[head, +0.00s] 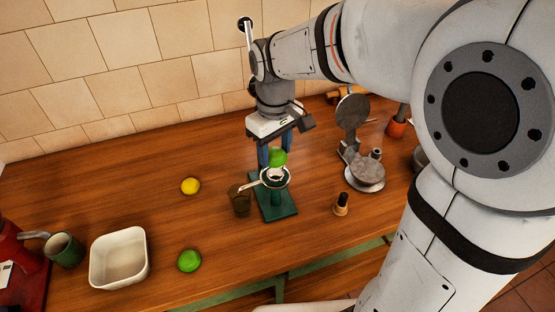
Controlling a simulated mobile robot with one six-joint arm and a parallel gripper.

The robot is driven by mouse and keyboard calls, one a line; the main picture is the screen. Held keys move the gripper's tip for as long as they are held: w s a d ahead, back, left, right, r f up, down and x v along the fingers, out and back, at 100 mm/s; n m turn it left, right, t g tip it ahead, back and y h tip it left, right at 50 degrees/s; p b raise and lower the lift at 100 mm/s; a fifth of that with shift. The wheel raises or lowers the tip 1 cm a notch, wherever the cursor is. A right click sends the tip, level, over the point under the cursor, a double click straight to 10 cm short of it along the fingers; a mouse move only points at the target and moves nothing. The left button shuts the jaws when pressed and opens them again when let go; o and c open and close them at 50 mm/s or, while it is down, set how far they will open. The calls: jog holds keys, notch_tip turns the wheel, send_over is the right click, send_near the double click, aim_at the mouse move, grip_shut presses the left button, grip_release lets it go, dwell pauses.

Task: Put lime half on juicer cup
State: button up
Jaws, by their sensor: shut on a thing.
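The juicer is a dark green stand on a flat base (286,211), with a round pale-rimmed juicer cup (284,185) at its front. My gripper (277,156) points down over the cup, its blue fingers on either side of a green lime half (278,158). It is shut on the lime half. The lime half is just above the cup in the picture; I cannot tell whether it touches it. My wrist and fingers hide much of the juicer's upper part.
A brown cup (239,202) stands left of the juicer. A yellow lemon (190,186), a green lime (189,260), a white bin (118,260) and a green mug (65,250) are further left. A metal press (365,175) and a small stamp (341,204) stand right. The back left wood is clear.

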aim_at(276, 173)
jog(key=shift+f, duration=2.2)
jog(key=shift+f, duration=0.2)
jog(key=o, duration=1)
jog(key=shift+c, duration=0.2)
jog(key=shift+r, duration=0.1)
notch_tip(276, 173, up, 12)
jog(key=shift+r, duration=0.15)
jog(key=s+d+f+m+t, duration=0.1)
jog(key=s+d+f+m, duration=0.2)
jog(key=s+d, duration=0.3)
jog(key=s+d+f+m+t, duration=0.2)
jog(key=s+d+f+m, duration=0.2)
jog(key=s+d, duration=0.2)
jog(key=shift+s+d+m, duration=0.2)
jog(key=shift+d+m, duration=0.15)
jog(key=shift+m, duration=0.05)
